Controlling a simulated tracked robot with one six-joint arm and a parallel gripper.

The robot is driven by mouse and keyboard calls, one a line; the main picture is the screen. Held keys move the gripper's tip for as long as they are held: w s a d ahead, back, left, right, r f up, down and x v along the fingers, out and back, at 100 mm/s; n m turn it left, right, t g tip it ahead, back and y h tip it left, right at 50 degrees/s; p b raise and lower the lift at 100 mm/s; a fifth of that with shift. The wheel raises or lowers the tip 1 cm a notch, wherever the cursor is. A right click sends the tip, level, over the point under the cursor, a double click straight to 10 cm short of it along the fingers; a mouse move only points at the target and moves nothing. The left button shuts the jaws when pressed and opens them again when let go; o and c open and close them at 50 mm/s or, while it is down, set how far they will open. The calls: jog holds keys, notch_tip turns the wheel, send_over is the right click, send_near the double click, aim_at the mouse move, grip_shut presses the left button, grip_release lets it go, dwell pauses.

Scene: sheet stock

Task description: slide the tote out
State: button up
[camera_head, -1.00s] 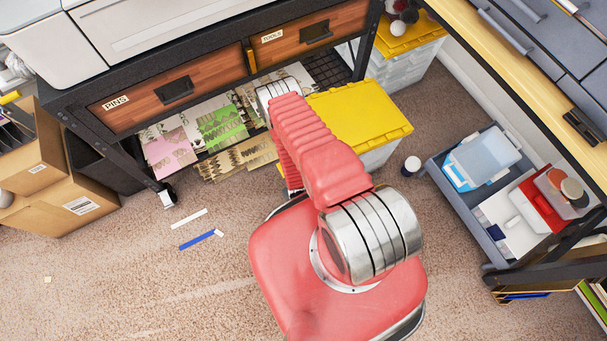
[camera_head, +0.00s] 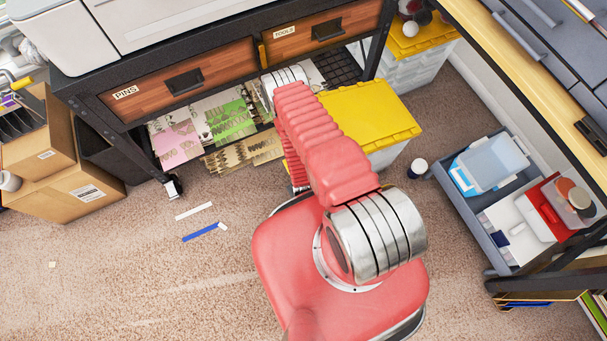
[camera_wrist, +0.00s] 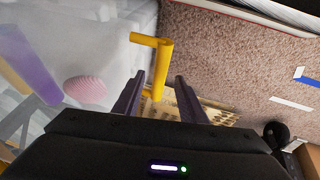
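A tote with a yellow lid (camera_head: 370,112) and clear sides stands at the right end of the bench, partly behind my arm. In the wrist view a translucent tote wall (camera_wrist: 75,50) fills the left, with blurred purple and pink things behind it. A yellow handle (camera_wrist: 158,62) sticks out from this wall. My gripper (camera_wrist: 160,77) is open, and the handle lies in front of and between its fingers. I cannot tell whether they touch it. In the head view my gripper is hidden beyond my red arm, near the bench.
A black bench with drawers marked PINS (camera_head: 180,85) and TOOLS (camera_head: 320,35) overhangs patterned sheets (camera_head: 210,125). Cardboard boxes (camera_head: 60,180) stand at left. The carpet at front left is mostly clear.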

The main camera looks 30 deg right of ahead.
jog(key=v, duration=1)
jog(key=shift+r, duration=0.3)
